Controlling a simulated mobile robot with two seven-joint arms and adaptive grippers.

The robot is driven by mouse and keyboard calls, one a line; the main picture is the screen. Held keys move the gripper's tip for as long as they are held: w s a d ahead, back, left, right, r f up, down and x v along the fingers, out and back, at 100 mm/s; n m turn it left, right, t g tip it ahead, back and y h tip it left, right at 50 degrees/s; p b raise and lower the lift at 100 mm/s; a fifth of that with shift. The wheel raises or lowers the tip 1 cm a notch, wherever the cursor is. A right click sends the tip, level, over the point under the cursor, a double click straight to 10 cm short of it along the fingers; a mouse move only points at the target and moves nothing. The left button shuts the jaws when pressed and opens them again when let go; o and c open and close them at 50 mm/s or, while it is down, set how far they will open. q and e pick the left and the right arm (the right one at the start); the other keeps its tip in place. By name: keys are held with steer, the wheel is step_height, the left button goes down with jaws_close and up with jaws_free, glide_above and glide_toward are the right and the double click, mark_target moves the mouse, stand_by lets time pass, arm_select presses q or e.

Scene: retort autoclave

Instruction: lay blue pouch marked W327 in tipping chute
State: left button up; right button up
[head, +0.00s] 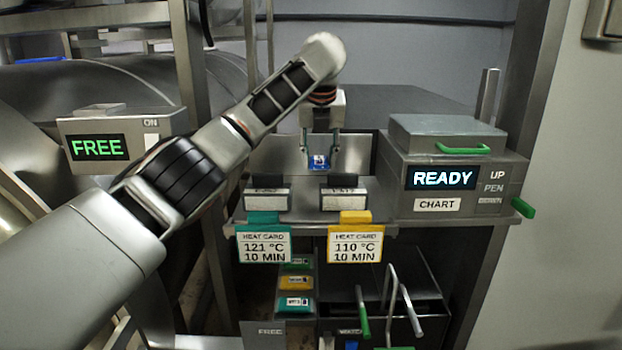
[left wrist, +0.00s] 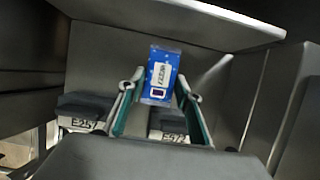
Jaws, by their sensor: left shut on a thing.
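A blue pouch (head: 319,161) with a white label shows at the tips of my left gripper (head: 320,148). In the left wrist view the pouch (left wrist: 161,76) stands out beyond the two teal-edged fingers, which are shut on it; its label text is too small to read surely. Behind and around it is a grey metal trough with a raised back wall (head: 272,154), which looks like the tipping chute; the wall also shows in the left wrist view (left wrist: 95,50). I cannot tell whether the pouch touches the metal. My right gripper is not in view.
Two dark blocks with white labels (head: 267,199) (head: 345,199) stand in front of the trough. Two heat cards (head: 264,243) (head: 355,243) hang from the shelf edge. A READY recorder box (head: 443,178) stands close on the right. Coloured pouches (head: 295,282) sit in a rack below.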

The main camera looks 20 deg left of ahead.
arm_select(q)
steer(key=shift+w+f, duration=0.1)
steer(key=shift+f, duration=2.55)
steer(key=shift+d, duration=0.1)
steer(key=shift+f, duration=0.15)
steer(key=o, duration=1.1)
